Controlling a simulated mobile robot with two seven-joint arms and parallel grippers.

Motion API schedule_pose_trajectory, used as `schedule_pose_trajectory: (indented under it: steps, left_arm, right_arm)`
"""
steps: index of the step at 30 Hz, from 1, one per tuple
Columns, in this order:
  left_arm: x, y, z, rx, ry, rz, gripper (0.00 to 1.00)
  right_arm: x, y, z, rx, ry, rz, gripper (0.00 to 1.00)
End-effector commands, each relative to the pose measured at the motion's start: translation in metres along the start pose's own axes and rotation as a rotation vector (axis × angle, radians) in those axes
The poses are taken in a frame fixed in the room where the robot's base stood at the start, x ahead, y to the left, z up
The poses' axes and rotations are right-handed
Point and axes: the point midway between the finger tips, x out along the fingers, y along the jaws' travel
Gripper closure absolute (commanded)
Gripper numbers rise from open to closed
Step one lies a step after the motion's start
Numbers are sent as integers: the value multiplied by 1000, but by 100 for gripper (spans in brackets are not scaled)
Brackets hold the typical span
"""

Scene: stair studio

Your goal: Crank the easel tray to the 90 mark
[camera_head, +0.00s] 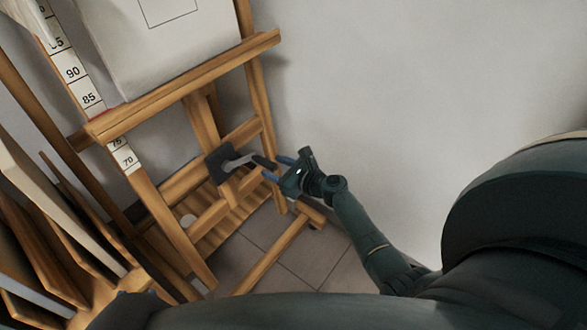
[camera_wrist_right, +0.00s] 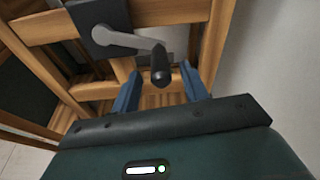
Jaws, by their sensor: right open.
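The wooden easel (camera_head: 180,230) stands against the wall, its tray (camera_head: 190,84) a horizontal ledge carrying a pale canvas (camera_head: 165,40). A white scale strip (camera_head: 72,72) runs up the left post, with 85 just above the tray and 75 and 70 below it. The crank's dark block (camera_head: 217,166) with its grey arm (camera_head: 238,161) sits on the easel's middle. The dark crank handle (camera_head: 264,162) also shows in the right wrist view (camera_wrist_right: 160,66). My right gripper (camera_head: 278,168) is open, its blue fingers (camera_wrist_right: 158,92) on either side of the handle's line, near its end.
Flat panels (camera_head: 60,215) lean in a wooden rack at the lower left. One easel foot (camera_head: 270,250) reaches forward over the tiled floor (camera_head: 300,262). The plain wall (camera_head: 400,80) right of the easel is clear.

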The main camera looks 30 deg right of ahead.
Motion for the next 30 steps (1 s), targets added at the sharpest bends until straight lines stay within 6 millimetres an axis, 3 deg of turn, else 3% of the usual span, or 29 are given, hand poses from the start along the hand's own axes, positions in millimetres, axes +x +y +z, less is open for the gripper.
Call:
schedule_pose_trajectory:
  steps: [1,6,12,25,28,30]
  left_arm:
    - [-4,-1,-6,-11,-15,0,67]
    - [-11,-3,-12,-44,-25,-5,67]
    - [-15,-6,-17,-63,-17,-14,67]
    - [-16,-6,-17,-68,-12,-17,67]
    - [-14,-6,-16,-62,-2,-17,67]
    - [-11,-6,-14,-51,17,-19,67]
  right_arm:
    - [-15,0,3,0,3,-1,55]
    - [-50,0,2,0,3,0,55]
    - [-74,0,0,1,1,0,55]
    - [-79,0,-1,-4,3,-1,55]
    - [-81,-4,-14,-84,43,-20,55]
    - [-86,-12,-32,-228,109,-52,55]
